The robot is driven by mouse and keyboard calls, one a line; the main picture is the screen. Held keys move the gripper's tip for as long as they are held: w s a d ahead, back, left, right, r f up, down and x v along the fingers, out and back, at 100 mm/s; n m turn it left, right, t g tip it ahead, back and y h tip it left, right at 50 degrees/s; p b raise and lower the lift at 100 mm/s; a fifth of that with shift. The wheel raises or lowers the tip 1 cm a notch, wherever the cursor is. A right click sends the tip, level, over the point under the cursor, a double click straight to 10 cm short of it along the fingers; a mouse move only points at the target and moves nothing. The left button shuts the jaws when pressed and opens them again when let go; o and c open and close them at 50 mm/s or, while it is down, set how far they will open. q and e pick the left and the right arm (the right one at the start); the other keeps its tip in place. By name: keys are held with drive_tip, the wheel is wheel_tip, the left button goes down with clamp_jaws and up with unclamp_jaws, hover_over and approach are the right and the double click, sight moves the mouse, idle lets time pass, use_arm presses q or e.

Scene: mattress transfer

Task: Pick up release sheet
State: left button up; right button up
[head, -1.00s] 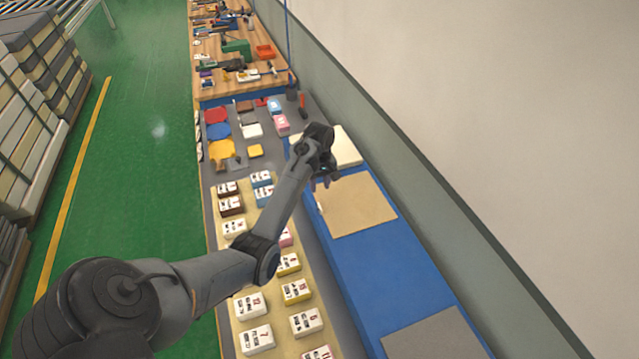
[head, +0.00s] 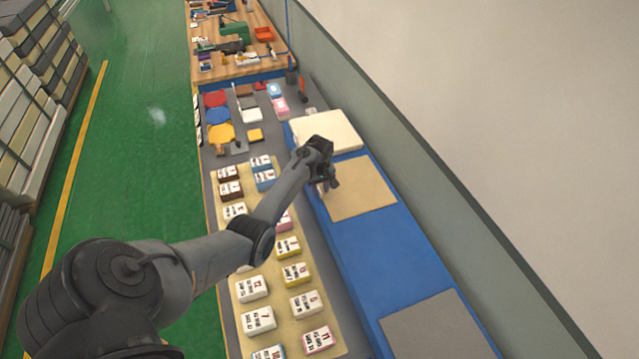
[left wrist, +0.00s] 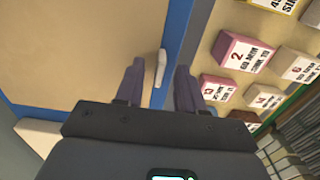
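A flat tan sheet (head: 362,192), which I take to be the release sheet, lies on the blue table (head: 385,255). It fills much of the left wrist view (left wrist: 75,50). A small white tab (left wrist: 161,68) sits at its edge in the left wrist view. My left gripper (head: 327,185) is over the sheet's left edge. In the left wrist view my left gripper (left wrist: 157,85) has its two fingers apart, one on each side of the tab's line, with a gap around the tab. My right gripper is not in view.
A cream pad (head: 335,132) lies behind the sheet, and a grey sheet (head: 437,328) lies nearer on the blue table. Several labelled blocks (head: 296,273) stand on a tan board to the left. A wall runs along the right.

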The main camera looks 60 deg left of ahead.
use_arm(q)
drive_tip(key=shift+f, duration=0.1)
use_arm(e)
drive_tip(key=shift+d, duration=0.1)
use_arm(q)
clamp_jaws()
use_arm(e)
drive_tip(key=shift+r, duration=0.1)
